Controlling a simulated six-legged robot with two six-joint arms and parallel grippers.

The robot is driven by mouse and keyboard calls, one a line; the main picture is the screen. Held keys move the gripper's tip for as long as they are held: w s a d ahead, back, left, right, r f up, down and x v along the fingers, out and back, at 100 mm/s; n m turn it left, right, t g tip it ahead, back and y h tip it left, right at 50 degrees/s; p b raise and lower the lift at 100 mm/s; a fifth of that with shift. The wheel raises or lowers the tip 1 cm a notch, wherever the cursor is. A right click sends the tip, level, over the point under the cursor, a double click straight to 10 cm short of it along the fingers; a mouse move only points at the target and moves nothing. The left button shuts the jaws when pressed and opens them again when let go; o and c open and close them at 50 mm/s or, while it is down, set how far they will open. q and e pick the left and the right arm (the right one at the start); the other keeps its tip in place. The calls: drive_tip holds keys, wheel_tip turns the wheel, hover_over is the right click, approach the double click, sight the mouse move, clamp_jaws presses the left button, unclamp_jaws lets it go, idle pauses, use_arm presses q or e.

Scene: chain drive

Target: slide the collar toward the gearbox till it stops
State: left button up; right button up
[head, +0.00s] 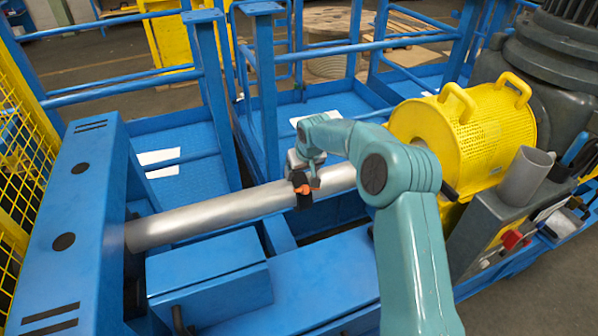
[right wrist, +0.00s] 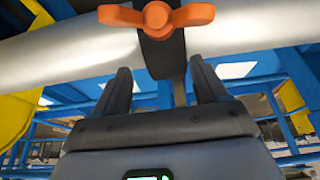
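The collar is a dark band with an orange wing-shaped handle. It sits around the bare steel shaft (head: 215,213), apart from the yellow mesh guard (head: 475,125) in front of the dark grey gearbox (head: 560,95). The collar (head: 303,199) shows partly below my right gripper (head: 301,176). In the right wrist view the collar (right wrist: 163,58) stands between the two fingers of my right gripper (right wrist: 161,72). The fingers are spread, with a visible gap on each side of the collar. My left gripper is not in view.
A blue beam (head: 85,215) holds the shaft's left end. A blue box (head: 207,277) lies below the shaft. Blue railings (head: 265,90) stand behind it. A grey cup (head: 525,177) with tools beside it stands at the right. The shaft is clear on both sides of the collar.

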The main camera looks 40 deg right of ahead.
drive_tip(key=shift+w+a, duration=0.15)
drive_tip(key=shift+a, duration=0.05)
drive_tip(key=b+v, duration=0.1)
drive_tip(key=v, duration=1.5)
drive_tip(key=shift+d+r, duration=0.1)
drive_tip(key=shift+r, duration=0.05)
